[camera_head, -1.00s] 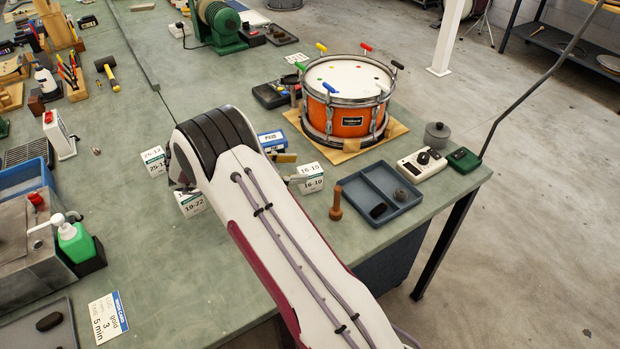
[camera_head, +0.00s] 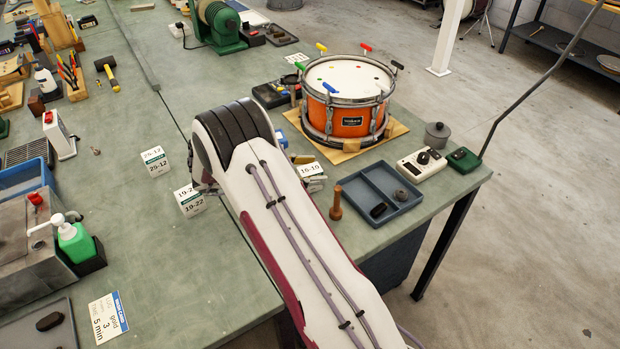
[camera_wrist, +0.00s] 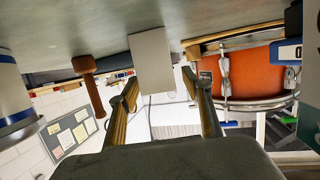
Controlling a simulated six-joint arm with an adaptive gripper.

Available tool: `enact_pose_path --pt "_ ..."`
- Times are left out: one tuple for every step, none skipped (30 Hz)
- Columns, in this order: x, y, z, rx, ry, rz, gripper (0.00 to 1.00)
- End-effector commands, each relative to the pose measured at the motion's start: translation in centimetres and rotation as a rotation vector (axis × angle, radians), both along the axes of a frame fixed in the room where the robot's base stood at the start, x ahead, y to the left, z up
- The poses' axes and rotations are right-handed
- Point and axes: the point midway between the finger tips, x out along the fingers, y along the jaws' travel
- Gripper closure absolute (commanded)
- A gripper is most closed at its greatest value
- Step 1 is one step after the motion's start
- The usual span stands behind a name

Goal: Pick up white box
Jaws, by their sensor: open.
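Several small white boxes with printed numbers stand on the green bench in the head view. One marked 25-12 (camera_head: 156,162) and one marked 19-22 (camera_head: 190,200) are left of my arm. One marked 16-10 (camera_head: 312,172) is just right of my arm, partly covered. In the wrist view, which is upside down, a plain white box face (camera_wrist: 152,60) lies ahead between my open gripper fingers (camera_wrist: 160,85). It looks like the 16-10 box; I cannot tell whether the fingers touch it. My arm hides most of my gripper in the head view.
A wooden peg (camera_head: 336,203) stands close to the 16-10 box and also shows in the wrist view (camera_wrist: 88,78). The orange drum (camera_head: 350,122) sits behind it on a wooden board. A grey tray (camera_head: 408,208) lies to the right. The bench's left middle is largely clear.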

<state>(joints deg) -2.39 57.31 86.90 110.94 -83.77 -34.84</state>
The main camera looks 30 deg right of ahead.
Motion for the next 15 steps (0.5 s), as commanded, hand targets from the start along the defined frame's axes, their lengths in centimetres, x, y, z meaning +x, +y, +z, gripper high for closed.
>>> enact_pose_path --pt "0.0 0.0 -0.01 0.0 0.0 0.0 0.51" --pt "0.0 0.01 -0.01 0.0 0.0 0.0 0.51" --pt "0.0 0.01 0.0 0.0 0.0 0.0 0.51" --pt "0.0 0.01 0.0 0.0 0.0 0.0 0.51" --pt "0.0 0.01 0.0 0.0 0.0 0.0 0.51" --pt "0.0 0.01 0.0 0.0 0.0 0.0 0.51" --pt "0.0 0.01 0.0 0.0 0.0 0.0 0.51" --pt "0.0 0.01 0.0 0.0 0.0 0.0 0.51" --pt "0.0 0.02 0.01 0.0 0.0 0.0 0.51" --pt "0.0 0.02 0.01 0.0 0.0 0.0 0.51" --pt "0.0 0.02 0.01 0.0 0.0 0.0 0.54" --pt "0.0 0.02 0.01 0.0 0.0 0.0 0.64" --pt "0.0 0.02 0.01 0.0 0.0 0.0 0.72" --pt "0.0 0.02 0.01 0.0 0.0 0.0 0.8" --pt "0.0 0.02 0.01 0.0 0.0 0.0 0.9"
